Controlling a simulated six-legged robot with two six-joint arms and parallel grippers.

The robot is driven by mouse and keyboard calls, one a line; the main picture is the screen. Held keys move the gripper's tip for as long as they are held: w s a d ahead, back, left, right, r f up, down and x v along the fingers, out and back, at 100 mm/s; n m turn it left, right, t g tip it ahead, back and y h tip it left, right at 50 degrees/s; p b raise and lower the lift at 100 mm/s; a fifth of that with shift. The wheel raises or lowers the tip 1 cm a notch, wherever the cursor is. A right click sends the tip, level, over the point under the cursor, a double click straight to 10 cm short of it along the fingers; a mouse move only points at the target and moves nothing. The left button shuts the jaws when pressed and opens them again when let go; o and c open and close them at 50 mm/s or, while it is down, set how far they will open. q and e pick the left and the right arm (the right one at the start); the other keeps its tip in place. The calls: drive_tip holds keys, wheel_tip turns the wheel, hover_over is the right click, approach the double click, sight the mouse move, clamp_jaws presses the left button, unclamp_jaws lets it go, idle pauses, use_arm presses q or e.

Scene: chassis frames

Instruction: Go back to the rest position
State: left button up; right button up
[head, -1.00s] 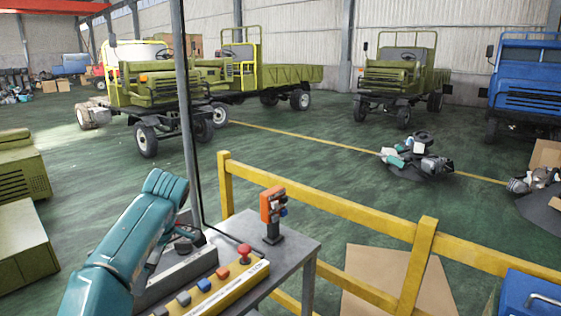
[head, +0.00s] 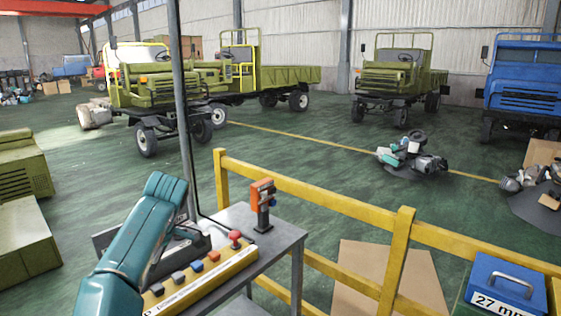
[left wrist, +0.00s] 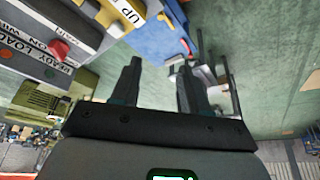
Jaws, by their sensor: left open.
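My left arm (head: 135,240) is teal and comes in from the lower left of the head view, bent over the yellow button panel (head: 213,271). My left gripper (head: 186,235) is dark and partly hidden behind the arm, close above the back of the panel. In the left wrist view its two dark fingers (left wrist: 160,82) stand apart with nothing between them. The gripper is open and empty. My right gripper is in neither view.
The panel sits on a grey table (head: 285,235) with an orange device (head: 262,205) and a red button (head: 235,237). A thin grey post (head: 184,110) rises beside the arm. A yellow railing (head: 310,206) and a blue toolbox (head: 505,281) stand right. Trucks are far back.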

use_arm(q)
drive_tip(key=w+d+f+m+h, duration=0.1)
drive_tip(key=d+f+m+h, duration=0.3)
drive_tip(key=f, duration=0.7)
drive_tip(key=w+d+f+m+y, duration=0.1)
drive_tip(key=d+f+m, duration=0.3)
drive_tip(key=f, duration=0.7)
drive_tip(key=s+d+f+m+h, duration=0.3)
drive_tip(key=s+d+f+m, duration=0.15)
drive_tip(key=s+f, duration=0.4)
drive_tip(key=s+d+f+m+h, duration=0.1)
drive_tip(key=s+f, duration=0.3)
drive_tip(key=s, duration=0.7)
drive_tip(key=s+d+f+m+h, duration=0.1)
drive_tip(key=s+d+f+m, duration=0.2)
drive_tip(key=s, duration=0.9)
wheel_tip(320, 180, down, 2)
drive_tip(key=shift+f+t, duration=0.25)
drive_tip(key=shift+t, duration=0.05)
drive_tip(key=shift+s+d, duration=0.1)
drive_tip(key=shift+s, duration=0.05)
